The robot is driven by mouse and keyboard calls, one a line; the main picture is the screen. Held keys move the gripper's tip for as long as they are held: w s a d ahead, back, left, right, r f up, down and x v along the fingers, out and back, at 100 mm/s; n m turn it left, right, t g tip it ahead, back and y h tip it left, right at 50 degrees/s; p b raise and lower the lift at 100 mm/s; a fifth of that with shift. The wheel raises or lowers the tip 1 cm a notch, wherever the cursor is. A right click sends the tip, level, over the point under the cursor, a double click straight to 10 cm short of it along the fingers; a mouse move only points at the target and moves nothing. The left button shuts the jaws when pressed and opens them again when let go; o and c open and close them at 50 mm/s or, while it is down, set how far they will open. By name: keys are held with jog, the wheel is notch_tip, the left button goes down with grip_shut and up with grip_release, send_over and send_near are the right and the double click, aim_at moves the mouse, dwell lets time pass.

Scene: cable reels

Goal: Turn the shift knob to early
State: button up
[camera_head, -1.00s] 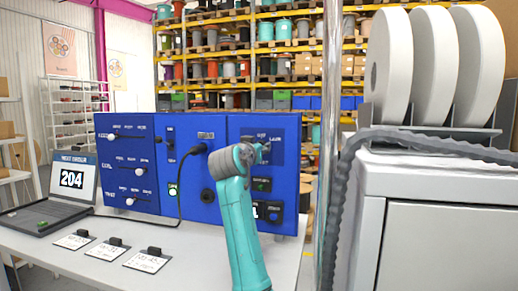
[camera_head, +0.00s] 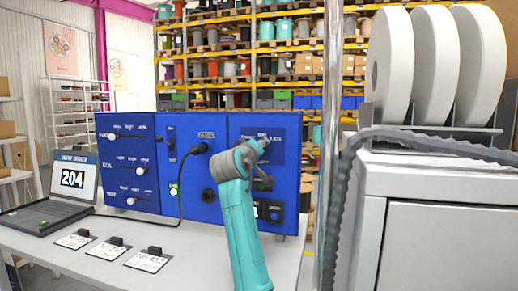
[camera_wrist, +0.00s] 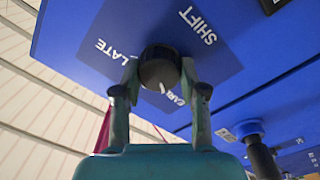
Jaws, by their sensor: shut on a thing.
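The shift knob (camera_wrist: 158,66) is black and round, on a dark blue label plate in the wrist view. Its white pointer line points down in that picture, close to the partly hidden EARLY label (camera_wrist: 176,98). The LATE label (camera_wrist: 118,49) lies to its left, and the word SHIFT (camera_wrist: 198,26) is at its upper right. My gripper (camera_wrist: 159,74) is shut on the knob, one finger on each side. In the head view, my gripper (camera_head: 264,160) is at the right part of the blue panel (camera_head: 217,133) and the knob cannot be made out.
A black plug (camera_wrist: 249,130) with a cable is on the panel beside my gripper. A laptop (camera_head: 72,180) showing 204 and several label cards stand on the white table (camera_head: 190,245). A metal post (camera_head: 329,120) and a grey cabinet (camera_head: 440,230) with white reels are at right.

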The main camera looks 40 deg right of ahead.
jog(key=shift+f+n, duration=0.1)
jog(key=shift+n, duration=0.3)
jog(key=o, duration=1.1)
jog(key=shift+o, duration=0.2)
jog(key=v, duration=1.2)
jog(key=shift+w+f, duration=0.1)
jog(key=shift+f, duration=0.05)
